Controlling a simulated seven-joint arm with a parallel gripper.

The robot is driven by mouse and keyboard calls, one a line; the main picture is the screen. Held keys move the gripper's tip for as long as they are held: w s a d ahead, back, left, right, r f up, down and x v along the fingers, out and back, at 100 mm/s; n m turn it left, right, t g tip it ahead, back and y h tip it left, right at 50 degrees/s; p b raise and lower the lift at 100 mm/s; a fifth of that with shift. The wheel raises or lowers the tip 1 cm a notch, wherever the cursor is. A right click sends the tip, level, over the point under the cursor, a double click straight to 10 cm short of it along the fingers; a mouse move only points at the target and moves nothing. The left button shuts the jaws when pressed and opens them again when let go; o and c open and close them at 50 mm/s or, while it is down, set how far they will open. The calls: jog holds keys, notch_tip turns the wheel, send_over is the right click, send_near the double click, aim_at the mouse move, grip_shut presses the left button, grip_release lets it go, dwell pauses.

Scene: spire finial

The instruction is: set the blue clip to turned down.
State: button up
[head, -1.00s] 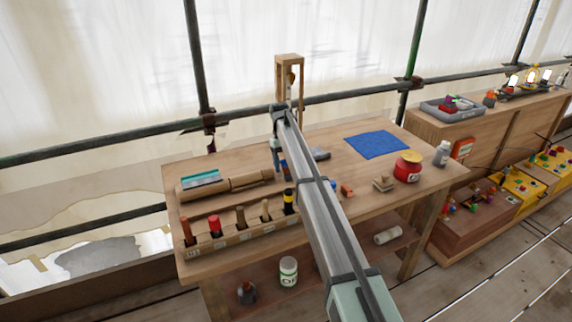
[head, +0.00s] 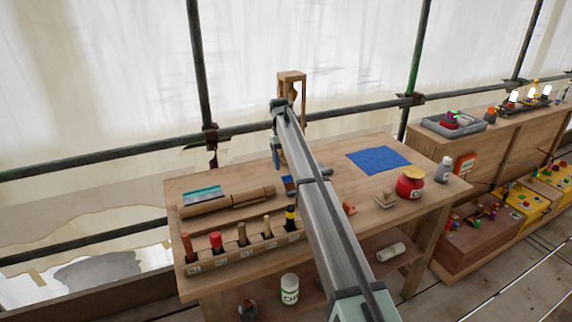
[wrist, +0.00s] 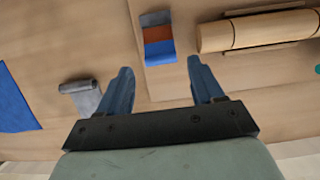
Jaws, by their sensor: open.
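A small piece with grey-blue, orange-brown and blue bands (wrist: 158,40) lies on the workbench in the wrist view. Its blue end also shows in the head view (head: 288,183), partly behind my arm. It may be the blue clip; I cannot tell for sure, nor which way it is turned. My gripper (wrist: 160,66) is open and empty, its two blue fingers apart, with the banded piece just beyond the fingertips in the picture. In the head view my gripper (head: 277,156) hangs above the bench, apparently clear of it.
A brown roll (wrist: 258,30) lies right of the banded piece, and a grey piece (wrist: 82,97) lies left. A blue cloth (head: 378,160) and red jar (head: 411,184) are on the bench's right. A tool rack (head: 240,248) lines the front; a wooden frame (head: 291,76) stands behind.

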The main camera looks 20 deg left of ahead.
jog(key=shift+c, duration=0.7)
jog(key=shift+w+d+r, duration=0.15)
jog(key=shift+r, duration=0.25)
jog(key=shift+c, duration=0.2)
notch_tip(320, 180, up, 8)
jog(key=n+t+y, duration=0.2)
jog(key=n, duration=1.6)
send_over(288, 176)
notch_tip(288, 176, down, 14)
jog(key=shift+r, duration=0.15)
